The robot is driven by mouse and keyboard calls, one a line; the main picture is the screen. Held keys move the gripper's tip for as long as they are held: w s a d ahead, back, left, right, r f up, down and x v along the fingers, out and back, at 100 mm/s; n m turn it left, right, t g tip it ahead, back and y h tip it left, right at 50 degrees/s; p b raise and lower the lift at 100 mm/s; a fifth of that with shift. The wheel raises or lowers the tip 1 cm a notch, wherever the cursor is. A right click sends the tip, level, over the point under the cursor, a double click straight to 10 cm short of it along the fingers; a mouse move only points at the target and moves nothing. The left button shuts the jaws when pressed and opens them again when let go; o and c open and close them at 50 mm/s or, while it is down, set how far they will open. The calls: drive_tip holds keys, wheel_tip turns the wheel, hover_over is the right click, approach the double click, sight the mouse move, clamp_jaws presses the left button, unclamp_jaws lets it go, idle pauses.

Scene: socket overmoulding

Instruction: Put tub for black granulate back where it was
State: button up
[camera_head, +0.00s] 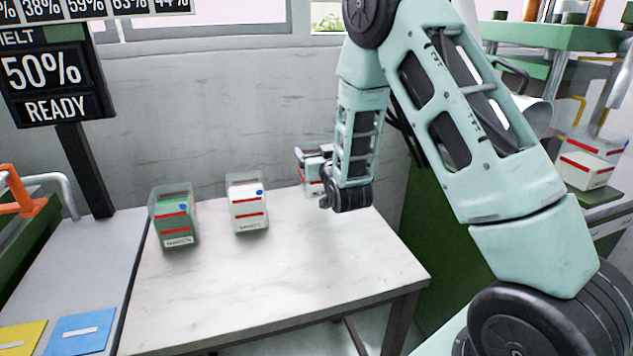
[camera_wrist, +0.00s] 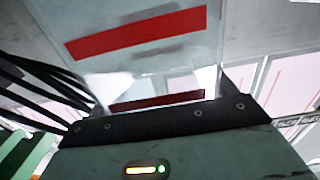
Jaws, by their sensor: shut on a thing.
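A pale, see-through tub with red stripes (camera_head: 308,182) is at the back right of the white table, partly hidden behind my wrist. My gripper (camera_head: 318,165) is shut on this tub. In the wrist view the tub (camera_wrist: 145,55) fills the upper middle, with one wide red stripe and a lower one near the gripper. It looks pale and no black granulate shows in it. I cannot tell whether its bottom touches the table or is just above it.
A tub with green content (camera_head: 175,217) and a tub with white content (camera_head: 247,203) stand to the left on the table (camera_head: 270,290). A sign reading 50% READY (camera_head: 55,85) stands at the left. Another tub (camera_head: 587,170) sits on a green machine at the right. The table's front is clear.

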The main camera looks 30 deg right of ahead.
wheel_tip(320, 180, down, 6)
drive_tip(key=o, duration=1.7)
drive_tip(key=p+v, duration=0.1)
drive_tip(key=v, duration=1.1)
drive_tip(key=w+a+n+g+y, duration=0.15)
drive_tip(key=a+g+y, duration=0.35)
drive_tip(key=a, duration=0.7)
drive_tip(key=s+a+r+n+g+y, duration=0.1)
drive_tip(key=s+a+n+g+y, duration=0.25)
drive_tip(key=s+a, duration=0.5)
drive_tip(key=s+a+r+n+g+h, duration=0.1)
drive_tip(key=s+r+n+g, duration=0.1)
drive_tip(key=s, duration=0.5)
drive_tip(key=s+a+r+n+g+h, duration=0.1)
drive_tip(key=s+a+r+n+g, duration=0.1)
drive_tip(key=s+g, duration=0.2)
drive_tip(key=s+a+r+n+g+h, duration=0.1)
drive_tip(key=s+a+r+g, duration=0.1)
drive_tip(key=s, duration=0.8)
drive_tip(key=shift+r+n+g, duration=0.25)
drive_tip(key=shift+n+g, duration=0.15)
drive_tip(key=shift+g, duration=0.05)
